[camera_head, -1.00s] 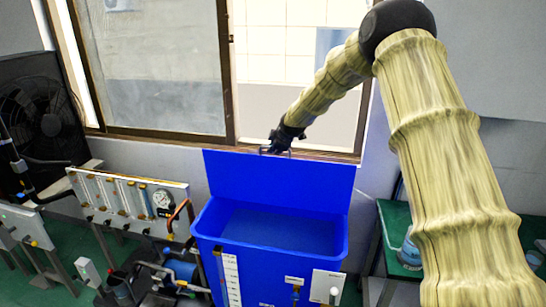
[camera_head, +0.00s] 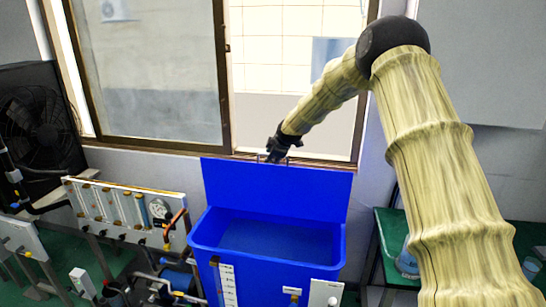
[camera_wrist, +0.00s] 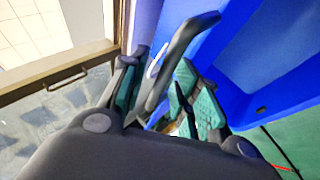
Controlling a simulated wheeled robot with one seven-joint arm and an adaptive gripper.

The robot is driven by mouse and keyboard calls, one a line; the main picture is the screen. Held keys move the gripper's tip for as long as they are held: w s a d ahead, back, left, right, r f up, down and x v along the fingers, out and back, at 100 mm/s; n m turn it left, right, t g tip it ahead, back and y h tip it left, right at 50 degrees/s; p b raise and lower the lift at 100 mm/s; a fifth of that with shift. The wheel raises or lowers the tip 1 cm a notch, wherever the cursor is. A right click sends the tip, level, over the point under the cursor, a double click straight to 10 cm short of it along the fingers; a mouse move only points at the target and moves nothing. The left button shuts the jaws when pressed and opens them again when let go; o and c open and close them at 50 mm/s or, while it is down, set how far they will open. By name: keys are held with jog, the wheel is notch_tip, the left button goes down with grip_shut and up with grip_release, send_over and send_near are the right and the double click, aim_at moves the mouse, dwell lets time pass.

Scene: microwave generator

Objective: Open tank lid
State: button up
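The blue tank (camera_head: 265,268) stands below the window in the head view, with its top uncovered. Its blue lid (camera_head: 280,195) stands raised along the tank's back edge, leaning slightly back. My gripper (camera_head: 277,158) is at the middle of the lid's top edge; its fingertips are small and partly hidden there. In the wrist view my gripper (camera_wrist: 160,70) has its teal-padded fingers apart. A dark curved handle (camera_wrist: 187,40) passes between them, beside the blue lid (camera_wrist: 225,60). I cannot tell whether a pad touches the handle.
The window frame (camera_head: 170,145) and its sill are close behind the lid. A panel with gauges and pipes (camera_head: 125,210) stands left of the tank. A green table (camera_head: 395,230) stands to the right, partly behind my arm. A fan (camera_head: 40,125) is at far left.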

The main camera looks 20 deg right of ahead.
jog(key=shift+s, duration=0.1)
jog(key=v, duration=1.1)
jog(key=shift+s+r, duration=0.3)
